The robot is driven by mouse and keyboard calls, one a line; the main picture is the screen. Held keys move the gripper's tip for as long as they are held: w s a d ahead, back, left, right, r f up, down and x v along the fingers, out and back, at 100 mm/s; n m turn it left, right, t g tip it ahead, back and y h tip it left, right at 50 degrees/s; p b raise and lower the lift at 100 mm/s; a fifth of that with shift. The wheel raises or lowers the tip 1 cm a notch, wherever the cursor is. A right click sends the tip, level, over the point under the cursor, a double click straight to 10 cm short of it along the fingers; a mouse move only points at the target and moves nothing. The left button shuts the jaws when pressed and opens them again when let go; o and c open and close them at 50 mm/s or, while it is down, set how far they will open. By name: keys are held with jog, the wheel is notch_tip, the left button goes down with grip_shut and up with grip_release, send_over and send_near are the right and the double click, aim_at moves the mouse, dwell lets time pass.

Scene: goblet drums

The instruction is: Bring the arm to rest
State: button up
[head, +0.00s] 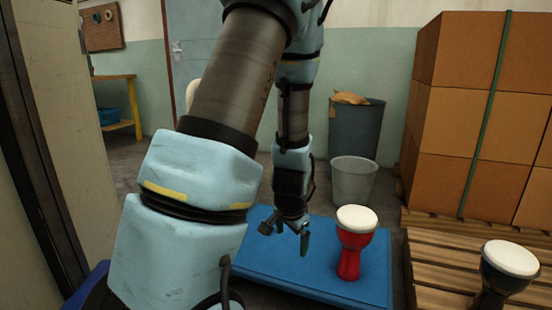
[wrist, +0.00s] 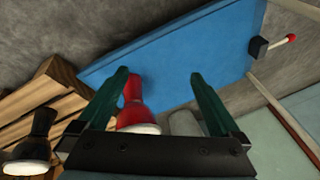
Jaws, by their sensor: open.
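My gripper (head: 292,232) hangs from the arm over the blue platform (head: 265,262), fingers pointing down. In the wrist view my gripper (wrist: 160,85) shows two green fingers spread apart with nothing held between them. A red goblet drum (head: 351,240) with a white head stands upright on the platform, to the right of my gripper and apart from it in the head view. The red drum also shows in the wrist view (wrist: 135,108), partly behind the left finger and gripper body. A black goblet drum (head: 506,268) with a white head stands on the wooden pallet (head: 445,262) at the right.
Stacked brown boxes (head: 480,110) stand on a pallet at the right. A grey bin (head: 353,180) and a larger dark bin (head: 355,128) stand behind the platform. A yellow-edged table (head: 120,100) is at the far left. Bare floor lies left of the platform.

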jog(key=s+a+r+n+g+p, duration=0.3)
jog(key=s+a+r+n, duration=0.7)
jog(key=r, duration=0.4)
notch_tip(320, 180, up, 37)
jog(key=m+p, duration=0.1)
jog(key=p, duration=3.6)
jog(key=shift+w+a+f, duration=0.15)
jog(key=shift+w+a, duration=0.2)
jog(key=shift+w, duration=0.1)
